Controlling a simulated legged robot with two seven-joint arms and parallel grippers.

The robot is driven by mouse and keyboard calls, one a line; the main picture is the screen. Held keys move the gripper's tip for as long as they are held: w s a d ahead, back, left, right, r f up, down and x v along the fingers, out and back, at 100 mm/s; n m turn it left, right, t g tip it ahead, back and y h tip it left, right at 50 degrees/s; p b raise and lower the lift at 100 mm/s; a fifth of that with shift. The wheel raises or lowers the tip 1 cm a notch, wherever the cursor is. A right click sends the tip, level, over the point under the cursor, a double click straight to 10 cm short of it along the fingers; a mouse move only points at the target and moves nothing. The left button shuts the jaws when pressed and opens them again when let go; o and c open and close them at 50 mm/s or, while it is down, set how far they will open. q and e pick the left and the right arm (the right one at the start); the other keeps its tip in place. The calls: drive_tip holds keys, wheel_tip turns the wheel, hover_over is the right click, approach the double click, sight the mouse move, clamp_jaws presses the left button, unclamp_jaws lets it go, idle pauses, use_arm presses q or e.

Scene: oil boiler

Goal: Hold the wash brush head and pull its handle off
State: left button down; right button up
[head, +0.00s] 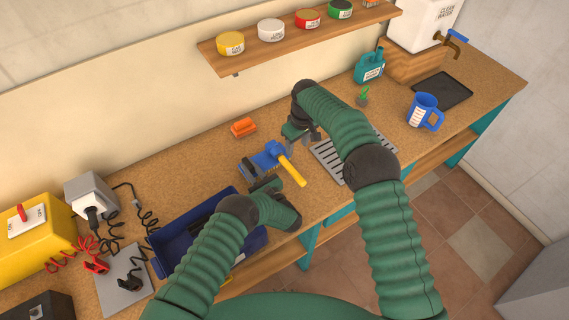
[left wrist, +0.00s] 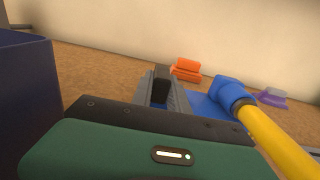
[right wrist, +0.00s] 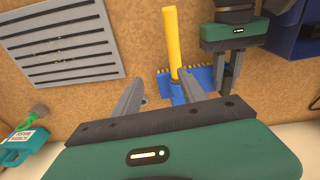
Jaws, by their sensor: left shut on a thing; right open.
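The wash brush lies on the bench, with a blue head (head: 252,166) and a yellow handle (head: 293,172) angled toward the bench's front edge. My left gripper (left wrist: 160,88) is shut on one end of the blue head, which also shows in the right wrist view (right wrist: 205,76). The handle (left wrist: 272,135) is still seated in the head's blue socket (left wrist: 230,92). My right gripper (right wrist: 158,88) is open. In the right wrist view its fingers lie on either side of the socket and lower handle (right wrist: 172,45); contact cannot be told.
A slatted metal grate (head: 330,158) lies right of the brush. A dark blue bin (head: 160,247) stands to the left, close to my left arm. An orange brush (head: 243,127) lies behind, and a purple object (left wrist: 272,97) shows in the left wrist view. A shelf (head: 290,45) overhangs the back.

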sight(287, 162)
drive_tip(key=d+f+t+y, duration=0.2)
drive_tip(key=d+f+t, duration=0.1)
drive_tip(key=s+t+y, duration=0.1)
drive_tip(key=s, duration=0.1)
drive_tip(key=s+r+t, duration=0.1)
drive_tip(key=s, duration=0.1)
drive_tip(key=s+a+r+t+y, duration=0.1)
drive_tip(key=s, duration=0.2)
drive_tip(key=shift+s+a+r+y, duration=0.1)
drive_tip(key=shift+r+y, duration=0.05)
drive_tip(key=shift+y, duration=0.15)
drive_tip(key=shift+a, duration=0.2)
drive_tip(key=x, duration=1.1)
drive_tip(key=shift+w+a+f, duration=0.1)
drive_tip(key=shift+w+f, duration=0.15)
clamp_jaws()
